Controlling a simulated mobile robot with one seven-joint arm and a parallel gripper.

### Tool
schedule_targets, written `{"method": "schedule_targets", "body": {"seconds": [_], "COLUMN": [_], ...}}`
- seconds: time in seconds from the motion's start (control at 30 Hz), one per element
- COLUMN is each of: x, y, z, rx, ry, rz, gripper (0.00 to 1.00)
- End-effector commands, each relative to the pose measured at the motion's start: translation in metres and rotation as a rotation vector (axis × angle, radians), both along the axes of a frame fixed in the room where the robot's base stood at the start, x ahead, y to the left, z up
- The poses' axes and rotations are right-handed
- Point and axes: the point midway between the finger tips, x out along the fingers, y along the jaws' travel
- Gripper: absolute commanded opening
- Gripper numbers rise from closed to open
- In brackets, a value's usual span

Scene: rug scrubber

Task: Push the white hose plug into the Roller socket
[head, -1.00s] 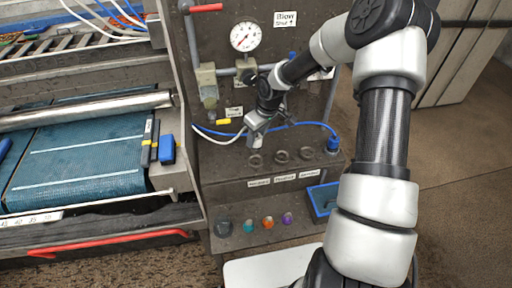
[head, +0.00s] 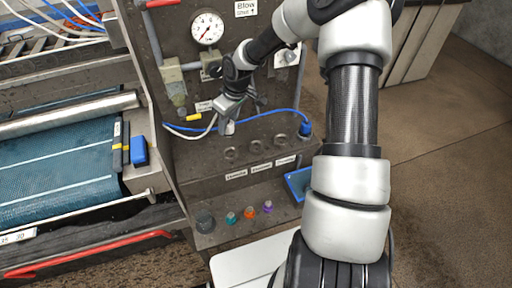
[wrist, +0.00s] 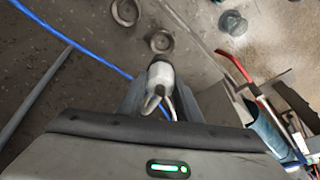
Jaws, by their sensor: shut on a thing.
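My gripper (head: 228,126) is shut on the white hose plug (wrist: 160,78), which sticks out beyond the fingers in the wrist view. Its white hose (head: 200,136) bends back to the left. Three round sockets sit in a row on the grey machine ledge: left (head: 230,154), middle (head: 256,146) and right (head: 281,140). Small labels (head: 261,168) below them are too blurred to read, so I cannot tell which is Roller. The plug is apart from the sockets, above the left one in the head view. In the wrist view its tip points towards a socket ring (wrist: 160,40).
A blue hose (head: 265,113) runs behind my gripper to a blue plug (head: 305,129) at the right. A pressure gauge (head: 207,28) and yellow-handled valve (head: 193,117) are on the panel. Coloured knobs (head: 249,212) and a blue tray (head: 298,184) lie below.

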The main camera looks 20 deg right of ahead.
Motion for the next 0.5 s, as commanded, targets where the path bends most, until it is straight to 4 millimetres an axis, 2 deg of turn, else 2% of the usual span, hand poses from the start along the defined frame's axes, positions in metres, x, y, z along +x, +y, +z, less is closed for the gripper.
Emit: {"method": "schedule_targets", "body": {"seconds": [0.13,0.4,0.5], "x": [0.001,0.001,0.001], "y": [-0.01,-0.081,-0.096], "z": [-0.004,-0.024,-0.026], "rx": [-0.001,-0.003,0.0], "ry": [0.002,0.005,0.001], "rz": [-0.005,-0.006,-0.004], "gripper": [0.04,0.04,0.04]}}
